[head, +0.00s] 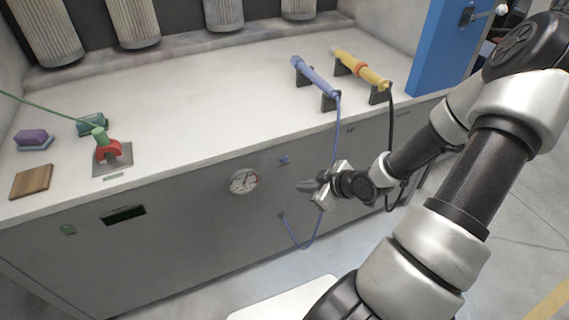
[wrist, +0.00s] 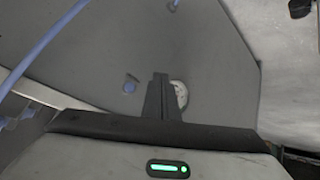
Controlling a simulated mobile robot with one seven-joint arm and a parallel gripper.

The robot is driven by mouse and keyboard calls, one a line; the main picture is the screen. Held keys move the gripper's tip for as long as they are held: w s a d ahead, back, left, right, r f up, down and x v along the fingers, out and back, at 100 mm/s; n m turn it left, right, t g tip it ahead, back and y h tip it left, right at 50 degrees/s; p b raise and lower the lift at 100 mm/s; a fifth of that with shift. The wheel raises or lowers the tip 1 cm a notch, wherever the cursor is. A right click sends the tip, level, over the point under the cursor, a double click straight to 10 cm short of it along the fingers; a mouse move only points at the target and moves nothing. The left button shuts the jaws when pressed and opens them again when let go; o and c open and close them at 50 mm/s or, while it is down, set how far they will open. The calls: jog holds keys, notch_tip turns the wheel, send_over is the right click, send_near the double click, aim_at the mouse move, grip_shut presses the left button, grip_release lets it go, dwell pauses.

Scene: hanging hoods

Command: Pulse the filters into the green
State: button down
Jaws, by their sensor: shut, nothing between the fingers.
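Several pleated filters (head: 133,22) hang at the back above the white bench top. A round gauge (head: 243,181) with a pale face is on the grey front panel; its reading is too small to tell. It also shows partly behind my fingers in the wrist view (wrist: 180,94). A small blue button (head: 284,159) sits on the panel up and right of the gauge; it also shows in the wrist view (wrist: 129,86). My gripper (head: 306,186) is shut and empty in front of the panel, right of the gauge and below the blue button, apart from both.
A blue tool (head: 315,76) and a yellow tool (head: 360,68) rest on black stands, their hoses hanging over the front. A red and green fitting (head: 107,148), purple block (head: 34,139) and wooden block (head: 32,182) are at left. The bench middle is clear.

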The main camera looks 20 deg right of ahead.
aim_at(284, 160)
jog(key=w, duration=0.8)
jog(key=shift+w+a+b, duration=0.15)
jog(key=shift+w+b, duration=0.2)
jog(key=shift+b, duration=0.05)
jog(key=shift+w, duration=0.15)
dwell(1.9)
jog(key=shift+w, duration=0.3)
jog(key=shift+w+p, duration=0.35)
jog(key=shift+w, duration=0.05)
dwell(0.6)
jog(key=shift+s, duration=0.85)
